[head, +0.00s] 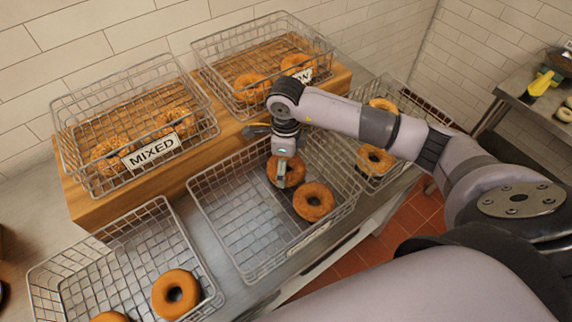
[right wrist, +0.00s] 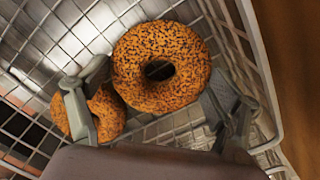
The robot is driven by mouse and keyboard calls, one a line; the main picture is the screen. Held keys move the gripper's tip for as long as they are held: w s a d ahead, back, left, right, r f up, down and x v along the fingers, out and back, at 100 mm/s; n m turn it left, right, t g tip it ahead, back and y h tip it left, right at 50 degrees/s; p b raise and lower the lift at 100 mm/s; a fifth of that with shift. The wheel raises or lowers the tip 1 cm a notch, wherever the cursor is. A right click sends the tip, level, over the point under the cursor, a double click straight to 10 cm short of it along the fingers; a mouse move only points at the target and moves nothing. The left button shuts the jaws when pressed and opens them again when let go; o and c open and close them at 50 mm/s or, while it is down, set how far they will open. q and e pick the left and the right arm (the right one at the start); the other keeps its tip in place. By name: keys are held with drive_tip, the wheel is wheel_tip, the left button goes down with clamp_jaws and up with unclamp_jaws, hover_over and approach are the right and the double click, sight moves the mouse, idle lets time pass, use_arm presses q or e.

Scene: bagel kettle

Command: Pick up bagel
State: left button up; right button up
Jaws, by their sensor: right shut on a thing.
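A seeded brown bagel (head: 292,175) is in the middle wire basket (head: 232,232), under my right gripper (head: 285,163). In the right wrist view this bagel (right wrist: 185,75) lies between the two fingers of my right gripper (right wrist: 155,108), which is shut on it. The fingers are at its left and right sides; their exact contact is hard to see. A second seeded bagel (head: 313,203) is beside it in the same basket; it also shows in the right wrist view (right wrist: 108,112), partly behind the left finger. My left gripper is not in view.
A front-left basket (head: 118,255) holds plain bagels (head: 176,293). The basket marked MIXED (head: 152,152) and another basket (head: 226,62) stand on a raised wooden shelf (head: 95,212) behind. A right-hand basket (head: 410,108) holds bagels. The middle basket's left part is empty.

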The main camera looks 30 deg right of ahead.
wheel_tip(320, 180, up, 20)
drive_tip(key=b, duration=0.3)
drive_tip(key=shift+f, duration=0.15)
drive_tip(key=shift+f, duration=0.1)
